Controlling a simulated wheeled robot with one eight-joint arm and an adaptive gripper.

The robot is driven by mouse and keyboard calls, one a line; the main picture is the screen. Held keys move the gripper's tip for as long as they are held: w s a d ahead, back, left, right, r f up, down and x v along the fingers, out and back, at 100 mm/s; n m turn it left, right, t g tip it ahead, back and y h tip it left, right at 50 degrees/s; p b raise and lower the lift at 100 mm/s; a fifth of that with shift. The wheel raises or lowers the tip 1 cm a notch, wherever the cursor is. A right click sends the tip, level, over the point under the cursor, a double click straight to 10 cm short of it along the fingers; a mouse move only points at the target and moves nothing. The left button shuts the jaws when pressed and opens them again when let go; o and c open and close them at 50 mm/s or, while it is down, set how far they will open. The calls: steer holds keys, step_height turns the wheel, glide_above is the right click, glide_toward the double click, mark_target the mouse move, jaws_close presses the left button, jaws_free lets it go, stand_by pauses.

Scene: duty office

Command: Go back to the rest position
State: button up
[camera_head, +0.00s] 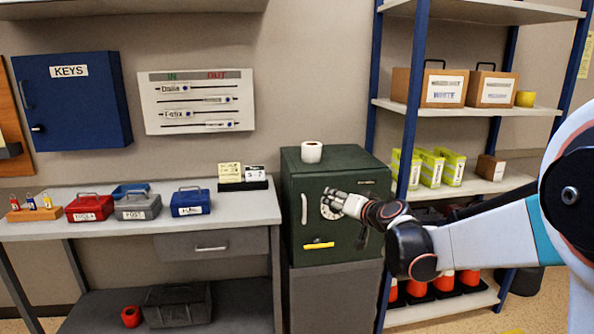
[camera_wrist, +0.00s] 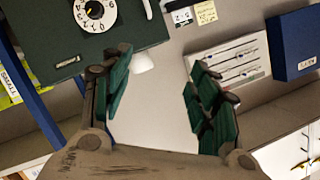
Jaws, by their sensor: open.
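My gripper (camera_head: 338,204) is in front of the dark green safe (camera_head: 295,185), near its white dial, at the end of my outstretched arm. In the wrist view my gripper (camera_wrist: 160,98) shows its green-padded fingers spread apart with nothing between them. The wrist view also shows the safe (camera_wrist: 130,35) with its black and white dial (camera_wrist: 95,12) at the top left. The safe door looks shut. The wrist picture is turned well over from upright. I cannot tell how far the fingers are from the safe front.
A white roll (camera_head: 311,152) stands on the safe. To the left is a desk (camera_head: 180,221) with several cash boxes and a drawer. A blue-posted shelf (camera_head: 480,108) with boxes stands to the right, close to my arm. A blue key cabinet (camera_head: 75,105) hangs on the wall.

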steer(key=s+d+r+n+g+h, duration=0.15)
steer(key=s+g, duration=0.25)
steer(key=s, duration=1.8)
steer(key=s+d+f+g+h, duration=0.1)
steer(key=s+d+f+h, duration=0.1)
steer(key=s, duration=0.8)
steer(key=s+d+f+g+h, duration=0.1)
steer(key=s+d+f, duration=0.3)
steer(key=s, duration=0.6)
step_height(320, 180, down, 2)
steer(key=shift+s+d+n+g+h, duration=0.15)
steer(key=shift+n+g+h, duration=0.25)
steer(key=shift+h, duration=0.25)
steer(key=shift+c, duration=0.5)
